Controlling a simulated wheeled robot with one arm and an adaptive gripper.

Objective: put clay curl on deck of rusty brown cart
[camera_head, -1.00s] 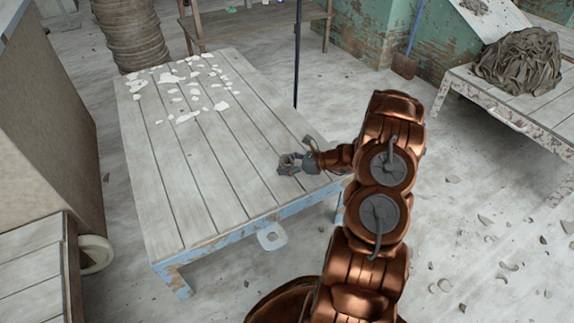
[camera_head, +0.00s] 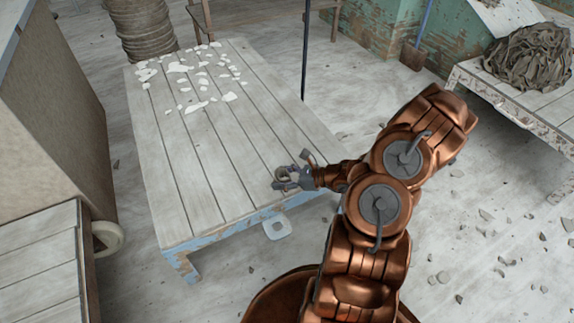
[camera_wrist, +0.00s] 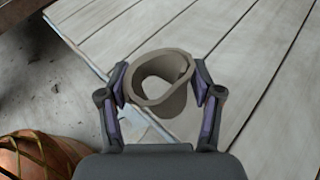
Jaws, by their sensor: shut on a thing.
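My gripper (camera_head: 284,180) is shut on the clay curl (camera_wrist: 162,84), a grey-brown open ring of clay. In the wrist view the curl sits between both fingers of my gripper (camera_wrist: 163,95), with planks behind it. In the head view the curl is small and partly hidden by the fingers. It is near the front right edge of a plank-topped blue-framed deck (camera_head: 205,165) with rust patches. I cannot tell how high above the planks it is. A second plank deck (camera_head: 38,262) stands at lower left, beside a pale wheel (camera_head: 108,238); I cannot tell if it is the rusty brown cart.
White flakes (camera_head: 185,75) lie on the far part of the blue-framed deck. A bench at right holds a heap of grey clay (camera_head: 528,57). A thin dark pole (camera_head: 305,50) stands behind the deck. Scraps litter the floor at lower right.

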